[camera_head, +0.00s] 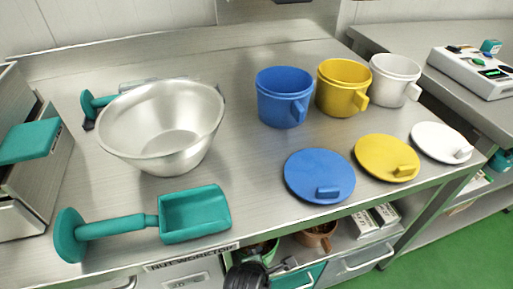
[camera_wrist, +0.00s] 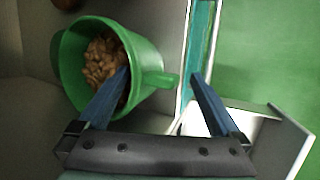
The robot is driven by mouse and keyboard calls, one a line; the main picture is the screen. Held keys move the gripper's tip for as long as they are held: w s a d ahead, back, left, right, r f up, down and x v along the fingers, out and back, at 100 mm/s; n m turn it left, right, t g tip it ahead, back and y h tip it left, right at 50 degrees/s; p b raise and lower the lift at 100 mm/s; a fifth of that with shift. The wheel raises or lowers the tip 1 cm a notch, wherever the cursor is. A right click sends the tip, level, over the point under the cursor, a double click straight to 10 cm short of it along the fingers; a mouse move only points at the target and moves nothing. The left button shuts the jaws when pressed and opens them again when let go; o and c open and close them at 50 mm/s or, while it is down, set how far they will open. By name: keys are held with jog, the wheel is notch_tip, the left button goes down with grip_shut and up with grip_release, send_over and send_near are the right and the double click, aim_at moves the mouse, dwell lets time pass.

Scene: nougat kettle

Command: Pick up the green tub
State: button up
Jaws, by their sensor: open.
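The green tub (camera_wrist: 145,62) is full of brown nuts and shows in the wrist view at upper left, its mouth towards the camera. Its handle sticks out to the right. My gripper (camera_wrist: 160,77) is open around the tub's right wall and handle. The left finger overlaps the tub's mouth and the nuts; the right finger is beyond the handle. I cannot tell whether either finger touches. In the head view only a bit of the green tub (camera_head: 271,249) shows on the shelf under the worktop, partly hidden by my dark gripper (camera_head: 262,268).
A brown tub (camera_head: 318,236) stands to the right on the shelf. A teal drawer front (camera_head: 304,279) is close below. The worktop edge (camera_head: 262,232) lies above.

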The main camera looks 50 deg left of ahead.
jog(key=shift+x, duration=0.8)
jog(key=c, duration=1.6)
jog(key=shift+a+r, duration=0.1)
jog(key=shift+r, duration=0.05)
